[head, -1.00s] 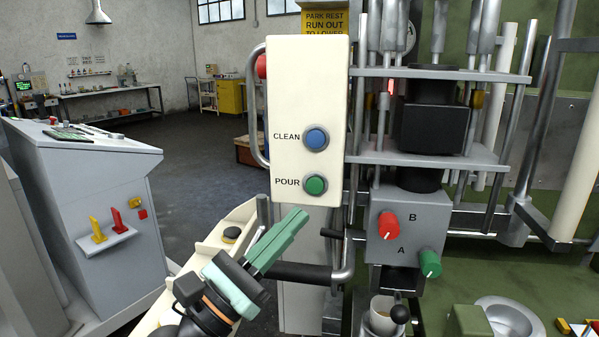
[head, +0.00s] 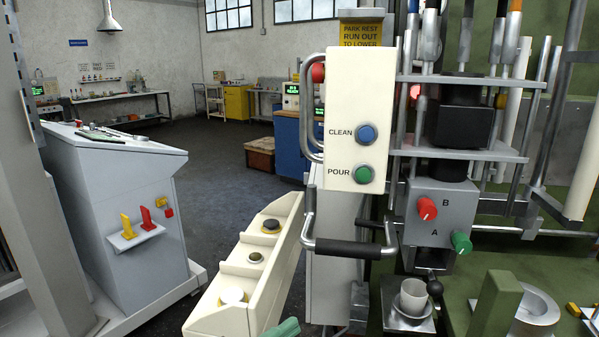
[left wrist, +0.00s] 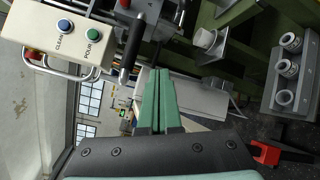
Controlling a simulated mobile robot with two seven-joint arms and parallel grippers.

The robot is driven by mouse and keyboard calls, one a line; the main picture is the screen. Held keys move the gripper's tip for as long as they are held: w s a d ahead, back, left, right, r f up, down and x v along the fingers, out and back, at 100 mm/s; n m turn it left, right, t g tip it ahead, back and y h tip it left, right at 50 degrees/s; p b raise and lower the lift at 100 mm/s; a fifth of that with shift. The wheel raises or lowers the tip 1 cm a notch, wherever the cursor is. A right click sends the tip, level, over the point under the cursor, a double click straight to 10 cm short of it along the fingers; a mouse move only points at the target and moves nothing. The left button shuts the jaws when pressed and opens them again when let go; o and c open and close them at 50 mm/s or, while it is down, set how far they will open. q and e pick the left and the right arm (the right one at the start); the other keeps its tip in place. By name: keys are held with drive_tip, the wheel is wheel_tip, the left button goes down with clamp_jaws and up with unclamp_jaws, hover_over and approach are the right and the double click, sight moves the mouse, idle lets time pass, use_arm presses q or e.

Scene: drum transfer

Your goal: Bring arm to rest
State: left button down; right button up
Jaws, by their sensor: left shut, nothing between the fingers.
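My left gripper (left wrist: 157,100) shows in the left wrist view with its two long green fingers together and nothing between them. In the head view only the tip of my left gripper (head: 284,328) shows at the bottom edge, below and left of the black handle bar (head: 348,248). The rest of the left arm is out of that picture. The left wrist view shows the cream panel (left wrist: 60,42) with its CLEAN and POUR buttons up and left of the fingers. The fingers look apart from the panel. My right gripper is in neither view.
The cream panel (head: 358,100) has a blue CLEAN button (head: 365,133) and a green POUR button (head: 363,174). A cream tray (head: 280,240) with round pieces stands left of it. A grey console (head: 118,200) is further left. A cup (head: 412,297) sits under the machine.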

use_arm(q)
drive_tip(key=s+a+f+m+g+y, duration=0.2)
drive_tip(key=s+a+f+m+y, duration=0.25)
drive_tip(key=f, duration=0.45)
drive_tip(key=s+a+f+m+g+y, duration=0.3)
drive_tip(key=s+a+f+m, duration=0.15)
drive_tip(key=f, duration=0.35)
drive_tip(key=s+a+f+m+g+y, duration=0.45)
drive_tip(key=s+a+f+m, duration=0.25)
drive_tip(key=s+a, duration=0.4)
drive_tip(key=w+d+f+t+h, duration=0.2)
drive_tip(key=d+f+t, duration=0.3)
drive_tip(key=f, duration=0.6)
drive_tip(key=shift+w+d+t, duration=0.2)
drive_tip(key=shift+w+t, duration=0.45)
drive_tip(key=shift+w, duration=0.05)
